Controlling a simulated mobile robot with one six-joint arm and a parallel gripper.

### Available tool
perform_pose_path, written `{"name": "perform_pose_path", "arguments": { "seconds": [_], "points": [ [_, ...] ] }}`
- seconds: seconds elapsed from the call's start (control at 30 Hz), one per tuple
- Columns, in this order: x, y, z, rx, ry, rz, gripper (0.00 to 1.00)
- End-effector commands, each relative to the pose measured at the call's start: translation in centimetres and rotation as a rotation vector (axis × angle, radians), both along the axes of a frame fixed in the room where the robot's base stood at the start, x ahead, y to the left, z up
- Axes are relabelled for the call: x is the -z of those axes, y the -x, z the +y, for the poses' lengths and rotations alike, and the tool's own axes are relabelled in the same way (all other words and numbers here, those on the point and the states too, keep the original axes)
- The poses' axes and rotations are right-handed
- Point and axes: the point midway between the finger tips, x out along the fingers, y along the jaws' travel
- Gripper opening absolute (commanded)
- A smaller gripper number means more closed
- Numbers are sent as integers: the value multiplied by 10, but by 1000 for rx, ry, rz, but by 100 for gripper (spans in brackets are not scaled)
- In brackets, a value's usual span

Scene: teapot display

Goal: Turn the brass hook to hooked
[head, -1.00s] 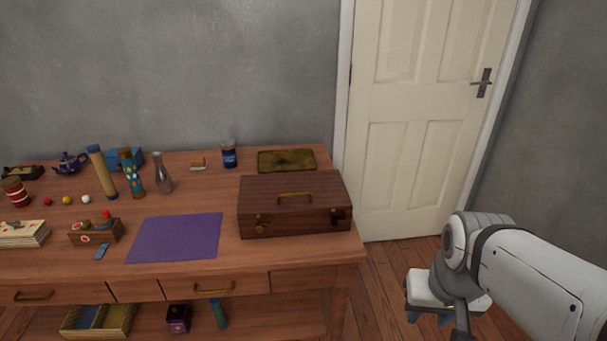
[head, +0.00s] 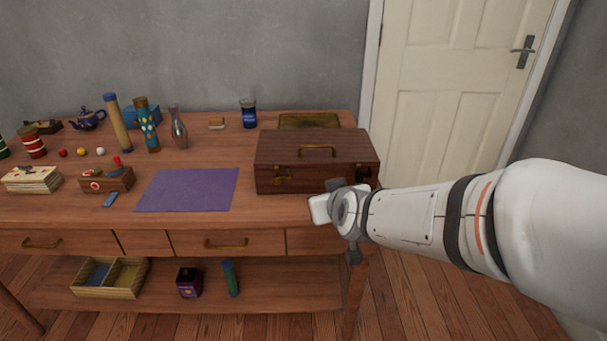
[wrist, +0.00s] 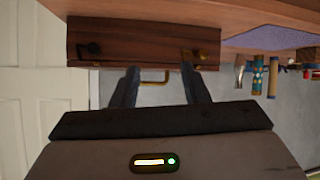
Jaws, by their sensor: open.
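A dark wooden box (head: 320,148) with a closed lid and a brass top handle stands at the table's right end. Its front has a brass fitting on the left (head: 283,175); in the wrist view, which is upside down, this brass fitting (wrist: 200,56) is on the right and a darker fitting (wrist: 92,48) on the left. I cannot tell the hook's position at this size. My gripper (wrist: 160,69) is open and empty, its fingers pointing at the box front between the two fittings.
A purple mat (head: 188,190) lies left of the box, with bottles, a jar (head: 249,114) and small items beyond. A brass-coloured tray (head: 309,120) lies behind the box. Drawers (head: 225,242) and a lower shelf are below. A white door (head: 455,80) is behind.

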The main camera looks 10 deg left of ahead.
Motion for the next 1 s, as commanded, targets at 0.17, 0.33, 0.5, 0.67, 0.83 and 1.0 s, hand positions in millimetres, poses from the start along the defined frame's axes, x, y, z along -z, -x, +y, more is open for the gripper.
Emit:
{"name": "perform_pose_path", "arguments": {
  "seconds": [0.17,0.33,0.5,0.67,0.83,1.0],
  "points": [
    [39,-17,71,-13,26,-295,41],
    [52,-13,107,34,77,-495,41],
    [55,-7,119,73,115,-591,41],
    [55,-18,123,87,122,-611,41],
    [55,-45,129,88,122,-610,41],
    [54,-69,134,87,122,-610,41]
  ]
}}
